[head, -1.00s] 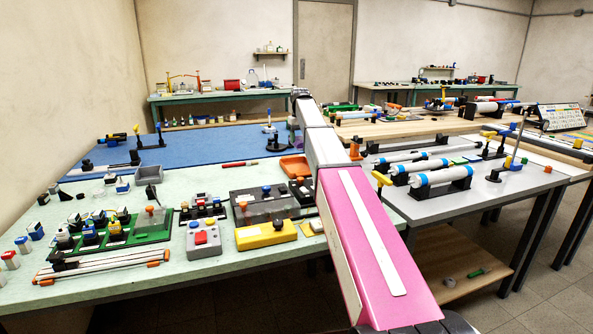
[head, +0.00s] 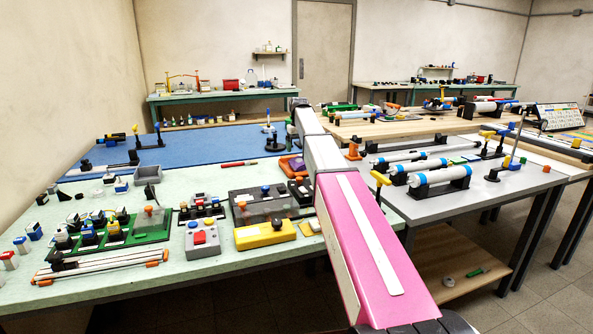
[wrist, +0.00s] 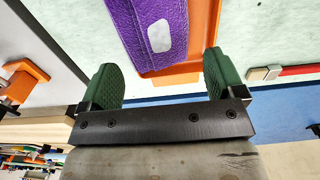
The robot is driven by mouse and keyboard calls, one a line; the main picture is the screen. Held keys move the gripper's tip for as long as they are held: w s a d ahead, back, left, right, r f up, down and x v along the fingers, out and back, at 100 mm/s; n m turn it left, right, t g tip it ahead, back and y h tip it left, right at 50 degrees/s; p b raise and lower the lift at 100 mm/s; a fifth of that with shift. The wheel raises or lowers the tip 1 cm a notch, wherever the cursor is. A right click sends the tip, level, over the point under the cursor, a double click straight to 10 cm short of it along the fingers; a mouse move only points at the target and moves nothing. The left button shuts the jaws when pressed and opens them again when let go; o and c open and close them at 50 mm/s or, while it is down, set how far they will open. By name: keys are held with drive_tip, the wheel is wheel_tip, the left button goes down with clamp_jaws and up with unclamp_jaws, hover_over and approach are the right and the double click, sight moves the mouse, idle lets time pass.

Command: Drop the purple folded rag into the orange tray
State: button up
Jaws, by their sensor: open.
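The purple folded rag (wrist: 150,22), with a pale patch on it, lies in the orange tray (wrist: 206,28) in the wrist view. In the head view the tray (head: 284,161) sits on the pale green bench, partly hidden by my arm, with a bit of the rag (head: 298,164) showing inside. My gripper (wrist: 162,78) is open. Its two green fingers are spread wide and nothing is between them. The rag is apart from the fingers, and part of it is cut off by the top of the wrist view.
A grey bin (head: 148,174) and a red marker (head: 239,164) are left of the tray. A black case (head: 262,201) with a clear lid stands in front of it. A grey table (head: 440,205) with white cylinders is at the right. The blue mat (head: 205,142) behind has free room.

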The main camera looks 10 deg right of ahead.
drive_tip(key=shift+r, duration=0.15)
wheel_tip(320, 180, up, 11)
drive_tip(key=shift+f, duration=0.2)
idle(0.3)
